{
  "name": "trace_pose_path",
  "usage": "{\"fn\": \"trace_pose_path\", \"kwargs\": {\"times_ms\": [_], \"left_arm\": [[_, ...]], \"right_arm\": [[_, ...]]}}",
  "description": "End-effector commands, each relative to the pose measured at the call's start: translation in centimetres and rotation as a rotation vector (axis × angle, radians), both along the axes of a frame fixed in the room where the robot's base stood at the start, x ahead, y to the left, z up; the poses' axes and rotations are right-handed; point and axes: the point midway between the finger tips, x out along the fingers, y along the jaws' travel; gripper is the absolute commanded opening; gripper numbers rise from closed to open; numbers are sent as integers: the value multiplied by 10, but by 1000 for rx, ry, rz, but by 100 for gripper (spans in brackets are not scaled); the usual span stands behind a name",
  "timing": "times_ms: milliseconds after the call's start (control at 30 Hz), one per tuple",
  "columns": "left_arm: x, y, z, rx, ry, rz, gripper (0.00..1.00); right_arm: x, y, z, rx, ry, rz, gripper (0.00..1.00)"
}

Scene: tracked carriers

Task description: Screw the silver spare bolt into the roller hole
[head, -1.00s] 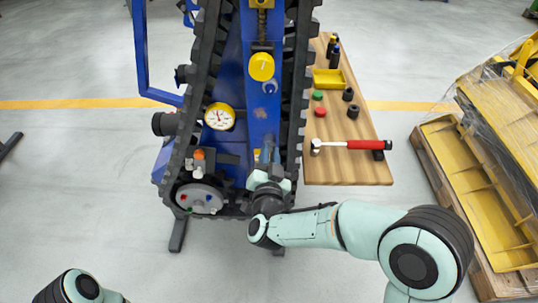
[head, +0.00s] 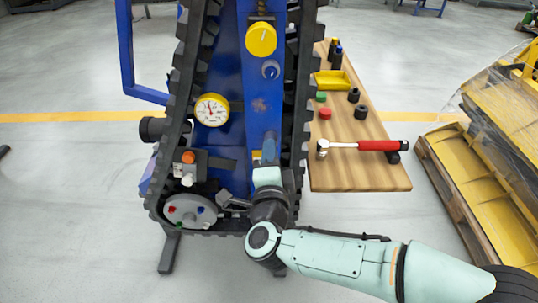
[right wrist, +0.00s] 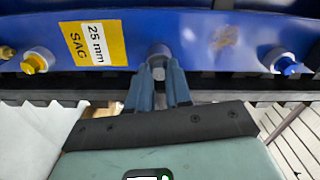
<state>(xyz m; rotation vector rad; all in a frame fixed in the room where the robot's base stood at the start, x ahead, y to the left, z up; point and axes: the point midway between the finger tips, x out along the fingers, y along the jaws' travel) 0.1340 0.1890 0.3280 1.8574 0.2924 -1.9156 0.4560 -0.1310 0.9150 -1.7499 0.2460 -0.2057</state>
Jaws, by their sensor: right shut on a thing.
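My right gripper (head: 268,150) reaches up to the blue frame at the lower end of the tracked carrier (head: 230,75). In the right wrist view its two fingers (right wrist: 158,82) are shut on a small silver piece, which looks like the silver spare bolt (right wrist: 158,73). The bolt lies right in front of a grey round roller end (right wrist: 159,54) on the blue frame, in line with it. The fingers hide most of the bolt, and I cannot tell how deep it sits. My left gripper is out of view.
In the right wrist view, a yellow bolt (right wrist: 35,63) and a blue bolt (right wrist: 287,67) sit in fittings on either side, with a yellow "25 mm SAG" label (right wrist: 92,43) between.

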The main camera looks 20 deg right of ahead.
Motion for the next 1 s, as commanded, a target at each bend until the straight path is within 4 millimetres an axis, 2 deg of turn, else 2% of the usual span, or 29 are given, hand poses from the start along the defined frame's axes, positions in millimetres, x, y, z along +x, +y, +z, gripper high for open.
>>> {"fn": "trace_pose_path", "kwargs": {"times_ms": [33,100,167,300,667,1000], "left_arm": [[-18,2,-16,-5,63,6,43],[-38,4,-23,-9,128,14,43],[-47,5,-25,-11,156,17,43],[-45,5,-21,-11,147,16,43],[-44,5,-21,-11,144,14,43],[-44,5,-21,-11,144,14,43]], "right_arm": [[1,0,-4,60,-19,1,0],[0,1,-2,148,-45,3,0],[0,1,-1,228,-66,3,0],[0,1,0,308,-86,2,0],[0,1,0,360,-102,3,0],[0,1,0,851,-243,4,0]]}}
